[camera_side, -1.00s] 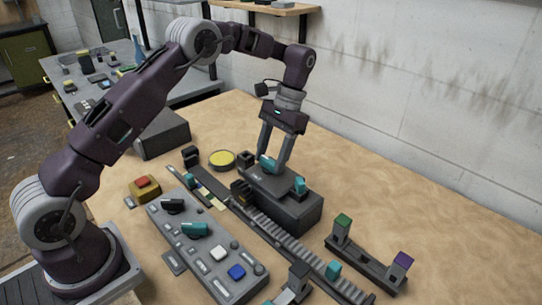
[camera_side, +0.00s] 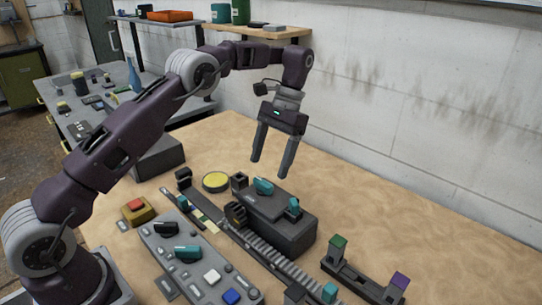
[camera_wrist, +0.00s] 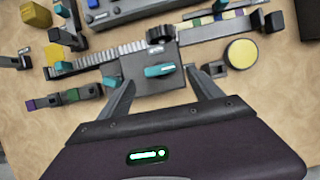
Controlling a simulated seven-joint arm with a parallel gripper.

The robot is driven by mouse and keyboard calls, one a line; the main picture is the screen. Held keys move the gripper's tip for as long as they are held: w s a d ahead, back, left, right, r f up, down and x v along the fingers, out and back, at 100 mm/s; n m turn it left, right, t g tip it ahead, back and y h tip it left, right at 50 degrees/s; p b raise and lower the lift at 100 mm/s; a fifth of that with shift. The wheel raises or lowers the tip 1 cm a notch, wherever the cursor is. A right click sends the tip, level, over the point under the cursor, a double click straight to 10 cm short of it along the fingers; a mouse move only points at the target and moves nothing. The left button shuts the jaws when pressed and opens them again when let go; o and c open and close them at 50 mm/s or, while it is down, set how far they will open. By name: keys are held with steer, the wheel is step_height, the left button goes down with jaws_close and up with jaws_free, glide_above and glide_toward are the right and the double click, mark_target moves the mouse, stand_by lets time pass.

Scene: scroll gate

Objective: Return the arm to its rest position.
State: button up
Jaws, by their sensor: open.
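My gripper (camera_side: 271,165) is open and empty. It hangs in the air above the dark grey gate box (camera_side: 290,236), fingers pointing down. A teal knob (camera_side: 263,187) sits on top of the box, below the fingertips and apart from them. In the wrist view the fingers of my gripper (camera_wrist: 162,92) spread on either side of the teal knob (camera_wrist: 160,70). A second teal piece (camera_side: 294,206) is at the box's right end. A toothed rack (camera_side: 270,258) runs along the front of the box.
A control panel (camera_side: 215,262) with knobs and buttons lies in front. A red button on a yellow base (camera_side: 137,210) and a yellow disc (camera_side: 215,181) are to the left. A bracket with green and purple blocks (camera_side: 362,278) is at right. The wooden table behind is clear.

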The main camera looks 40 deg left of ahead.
steer(key=shift+v, duration=1.1)
steer(key=s+d+r+t, duration=0.2)
steer(key=s+r+t, duration=0.3)
steer(key=s+r, duration=1)
steer(key=s+f+t, duration=0.2)
steer(key=s, duration=0.6)
steer(key=s+d+f+t, duration=0.1)
steer(key=s+f+t, duration=0.2)
steer(key=s, duration=0.5)
steer(key=shift+s+d+f, duration=0.15)
steer(key=shift+s+d, duration=0.15)
